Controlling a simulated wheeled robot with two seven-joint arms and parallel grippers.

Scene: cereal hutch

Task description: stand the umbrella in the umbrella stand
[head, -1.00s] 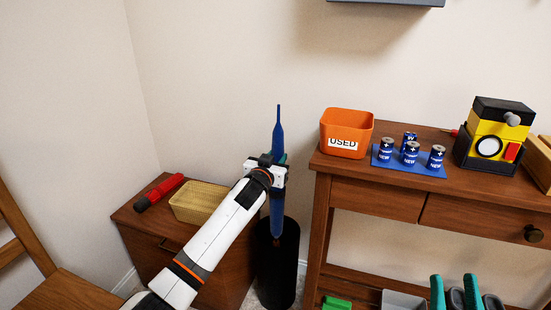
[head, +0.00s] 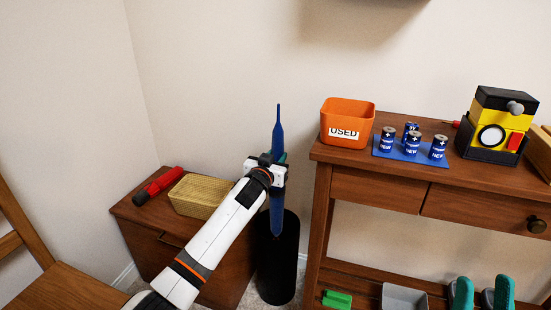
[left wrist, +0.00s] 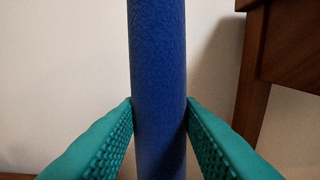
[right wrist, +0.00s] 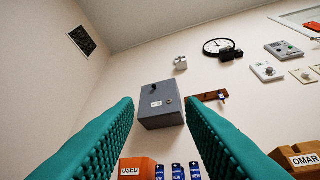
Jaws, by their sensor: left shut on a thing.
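The blue umbrella (head: 277,138) is upright, its thin end up. My left gripper (head: 268,165) is shut on it, and in the left wrist view the teal fingers press both sides of the blue shaft (left wrist: 158,70). The umbrella stand (head: 278,265) is a tall black cylinder on the floor between the cabinet and the table. The umbrella's lower end overlaps the stand's upper part in the head view; I cannot tell whether it is inside the mouth or in front of it. My right gripper (head: 484,284) is open and empty at the lower right.
A low cabinet (head: 150,235) at left holds a red flashlight (head: 160,184) and a wicker basket (head: 200,196). The wooden table (head: 345,172) right of the stand bears an orange USED bin (head: 348,118), batteries on a blue mat (head: 400,158) and a yellow-black device (head: 495,122).

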